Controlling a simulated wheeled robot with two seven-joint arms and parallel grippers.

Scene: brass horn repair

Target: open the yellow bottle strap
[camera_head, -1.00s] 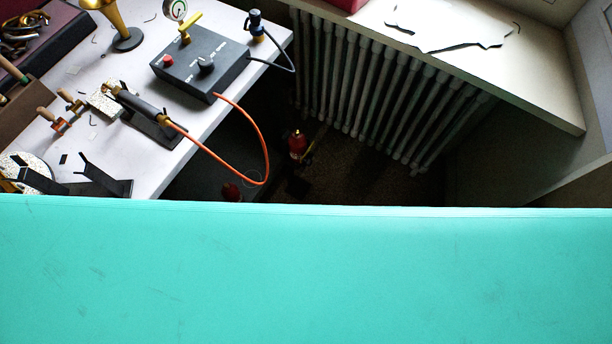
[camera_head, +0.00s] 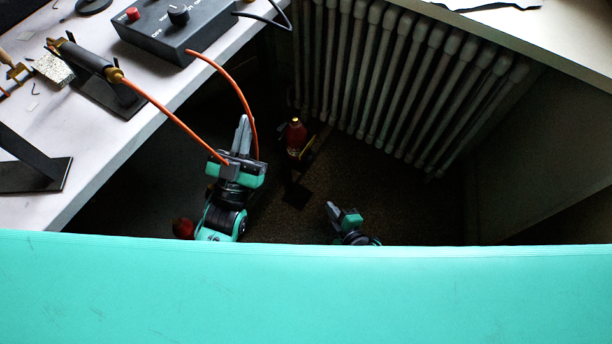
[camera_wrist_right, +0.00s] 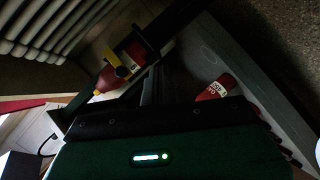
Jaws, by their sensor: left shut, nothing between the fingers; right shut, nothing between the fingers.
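A red bottle (camera_head: 296,136) stands in a dark holder on the floor below the bench, in front of the radiator. Its yellow strap (camera_head: 308,151) shows at the bottle's right side. In the right wrist view, the bottle (camera_wrist_right: 106,80) appears tilted, with the yellow strap (camera_wrist_right: 121,72) beside it; whether the strap is fastened is too dark to tell. My left gripper (camera_head: 243,120) is shut and empty, left of the bottle, near the orange hose. My right gripper (camera_head: 331,206) is shut and empty, below and right of the bottle, apart from it.
An orange hose (camera_head: 245,100) hangs from the control box (camera_head: 175,25) on the white bench (camera_head: 110,140). The radiator (camera_head: 400,85) stands behind. A second red object (camera_head: 183,228) is beside my left arm; a red labelled bottle (camera_wrist_right: 214,88) shows in the right wrist view.

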